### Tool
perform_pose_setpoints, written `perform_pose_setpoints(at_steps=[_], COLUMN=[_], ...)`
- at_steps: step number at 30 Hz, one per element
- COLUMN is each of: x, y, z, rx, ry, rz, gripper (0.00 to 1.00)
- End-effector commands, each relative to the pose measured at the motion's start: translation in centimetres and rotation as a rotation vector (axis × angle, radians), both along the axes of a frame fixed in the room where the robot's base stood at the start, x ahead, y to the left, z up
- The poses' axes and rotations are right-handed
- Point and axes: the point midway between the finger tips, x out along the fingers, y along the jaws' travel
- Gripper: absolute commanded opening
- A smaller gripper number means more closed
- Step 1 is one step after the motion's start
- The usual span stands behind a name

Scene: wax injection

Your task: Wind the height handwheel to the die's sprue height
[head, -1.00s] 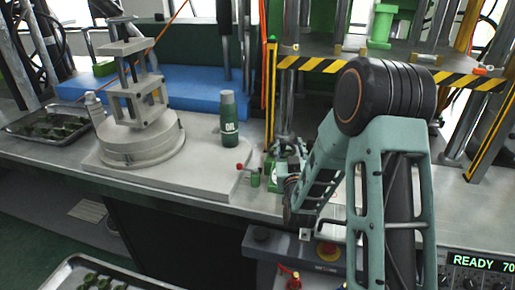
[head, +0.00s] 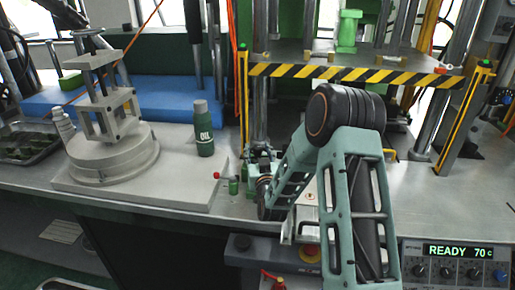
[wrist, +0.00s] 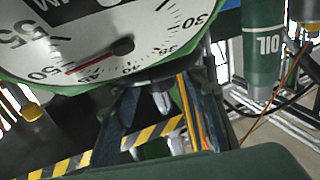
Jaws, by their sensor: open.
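A white dial (wrist: 110,35) with black numbers fills the upper left of the wrist view. Its red needle (wrist: 90,62) points between 50 and 45, nearer 50. My gripper (wrist: 160,98) is open, its dark fingers just below the dial in that view; I see nothing held between them. In the head view my arm hides most of the gripper at a small green unit (head: 262,158) on the bench. I cannot make out the handwheel's rim in either view, nor tell whether a finger touches it. I cannot clearly identify the die.
A green oil bottle (head: 204,130) and a grey stand on a round base (head: 110,152) stand to the left. A small red ball (head: 216,175) is close left of my wrist. A striped press plate (head: 350,74) spans behind my arm. The display (head: 458,251) reads READY 70 C.

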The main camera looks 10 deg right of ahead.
Motion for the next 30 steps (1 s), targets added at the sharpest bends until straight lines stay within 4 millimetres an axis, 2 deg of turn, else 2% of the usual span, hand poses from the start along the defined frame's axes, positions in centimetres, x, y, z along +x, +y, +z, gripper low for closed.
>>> perform_pose_setpoints(at_steps=[4, 13, 24, 30], x=[0.73, 0.83, 0.81, 0.86], y=[-0.03, -0.03, -0.03, 0.11], z=[0.02, 0.0, 0.0, -0.22], rx=[0.0, 0.0, 0.0, -0.002], ry=[0.0, 0.001, 0.0, -0.001], rz=[0.0, 0.0, 0.0, -0.02], gripper=[0.41, 0.4, 0.0, 0.0])
